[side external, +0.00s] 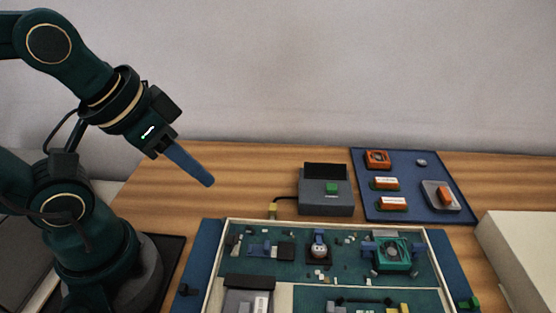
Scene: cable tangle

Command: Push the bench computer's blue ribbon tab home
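The bench computer is probably the light-framed open case (428,250) at the bottom, with a green board inside; the picture's lower edge cuts it off. Small blue parts show on the board, one at the left (260,249) and one beside the green fan unit (369,246). I cannot tell which is the ribbon tab or how it is seated. My gripper (211,183) is up and to the left of the case, well clear of it. A blue bar-like part points down to the right from it; I cannot tell whether its fingers are open or shut.
A grey box (325,205) with a green button stands behind the case, with a short cable at its left. A blue mat (405,212) at the back right holds orange parts and a grey dish. A pale box (520,245) stands at the right. Wood at back left is clear.

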